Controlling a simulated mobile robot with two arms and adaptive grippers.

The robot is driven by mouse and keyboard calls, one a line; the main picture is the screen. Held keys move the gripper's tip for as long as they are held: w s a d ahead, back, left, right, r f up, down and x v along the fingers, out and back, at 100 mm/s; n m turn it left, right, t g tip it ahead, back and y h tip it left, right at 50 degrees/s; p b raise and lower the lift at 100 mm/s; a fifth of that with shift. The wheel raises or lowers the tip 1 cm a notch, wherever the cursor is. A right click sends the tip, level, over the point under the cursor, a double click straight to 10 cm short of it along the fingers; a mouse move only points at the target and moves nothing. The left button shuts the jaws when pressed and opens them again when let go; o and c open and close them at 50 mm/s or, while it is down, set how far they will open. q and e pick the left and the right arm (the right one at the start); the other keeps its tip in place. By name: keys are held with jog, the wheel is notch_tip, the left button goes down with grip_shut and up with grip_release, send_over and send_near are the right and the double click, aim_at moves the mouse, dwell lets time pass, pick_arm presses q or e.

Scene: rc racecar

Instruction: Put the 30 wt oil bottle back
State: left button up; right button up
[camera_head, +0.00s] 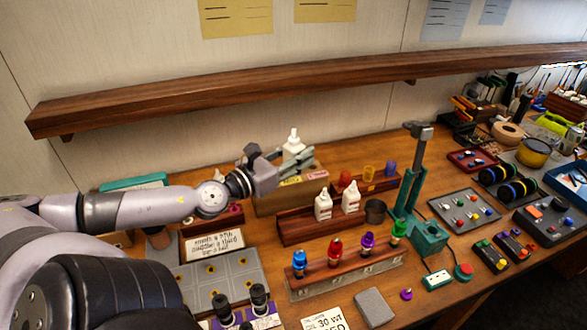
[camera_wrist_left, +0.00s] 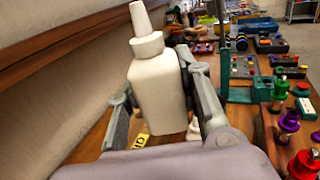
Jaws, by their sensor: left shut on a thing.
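A white bottle with a pointed nozzle (camera_head: 294,146) is held upright in my left gripper (camera_head: 297,160), above the wooden box with yellow labels (camera_head: 265,205) near the wall. In the left wrist view the same bottle (camera_wrist_left: 158,92) sits between the two fingers, which press on its sides. Its label is not visible, so I cannot read its grade. Two similar white bottles (camera_head: 323,205) (camera_head: 351,198) stand in a wooden rack (camera_head: 305,233) in front of the box. My right gripper is not in view.
A wooden shelf (camera_head: 250,92) runs along the wall above the gripper. A dark cup (camera_head: 375,211) and a green stand (camera_head: 428,235) are right of the rack. A row of coloured shock absorbers (camera_head: 335,251) stands in front. A "30 wt" card (camera_head: 325,319) lies at the front.

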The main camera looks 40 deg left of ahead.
pick_arm(q)
notch_tip(320, 180, down, 14)
jog(key=b, duration=0.5)
jog(key=shift+s+f+b, duration=0.1)
jog(key=shift+f+b, duration=0.1)
jog(key=shift+b, duration=0.15)
jog(key=shift+d+f, duration=0.1)
jog(key=shift+f, duration=0.45)
notch_tip(320, 180, down, 3)
jog(key=shift+f+b, duration=0.15)
jog(key=shift+b, duration=0.45)
jog(key=shift+f, duration=0.2)
